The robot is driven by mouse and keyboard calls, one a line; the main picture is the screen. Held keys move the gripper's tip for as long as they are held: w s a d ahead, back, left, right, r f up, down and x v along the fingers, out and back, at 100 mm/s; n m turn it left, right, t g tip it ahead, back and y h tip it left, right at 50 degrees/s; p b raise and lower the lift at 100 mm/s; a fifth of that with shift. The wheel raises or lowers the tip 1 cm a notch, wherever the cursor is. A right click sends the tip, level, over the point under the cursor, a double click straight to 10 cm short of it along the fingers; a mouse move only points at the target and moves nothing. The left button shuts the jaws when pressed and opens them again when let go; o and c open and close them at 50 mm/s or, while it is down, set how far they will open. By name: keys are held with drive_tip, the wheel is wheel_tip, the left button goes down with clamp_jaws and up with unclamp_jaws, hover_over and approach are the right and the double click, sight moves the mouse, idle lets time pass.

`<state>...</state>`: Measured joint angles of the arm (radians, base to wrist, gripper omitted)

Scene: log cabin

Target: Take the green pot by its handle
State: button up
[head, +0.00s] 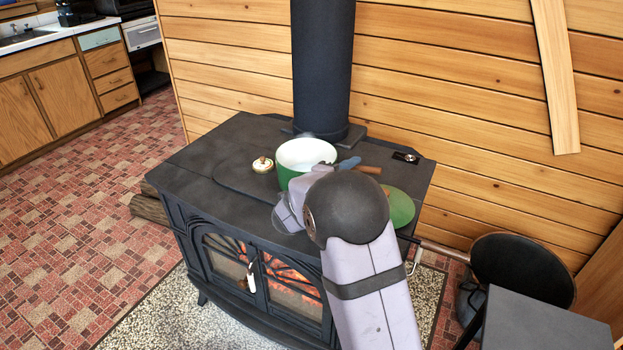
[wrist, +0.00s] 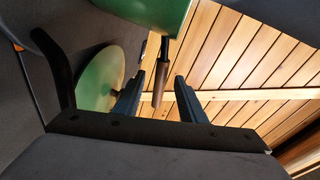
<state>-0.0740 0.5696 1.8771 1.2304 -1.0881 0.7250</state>
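The green pot (head: 291,180), white inside, stands upright on the black stove top. Its brown handle (head: 368,170) sticks out to the right. In the wrist view the pot (wrist: 148,14) is at the top, with its handle (wrist: 158,88) pointing down toward my gripper (wrist: 160,76). My gripper is open, with the handle showing between its two fingers and a gap on either side. I cannot tell how deep the handle sits between them. In the head view my arm hides part of the pot, and only a bit of the gripper (head: 347,164) shows beside the handle.
A green disc-shaped lid or plate (head: 401,206) lies right of my arm; it also shows in the wrist view (wrist: 97,85). The black stovepipe (head: 322,65) rises behind. The stove's left top is clear.

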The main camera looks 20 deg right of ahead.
drive_tip(key=shift+p+x, duration=0.65)
drive_tip(key=shift+x, duration=2.25)
drive_tip(key=shift+w+d, duration=0.35)
drive_tip(key=shift+d, duration=0.4)
clamp_jaws()
drive_tip(key=shift+r, duration=0.15)
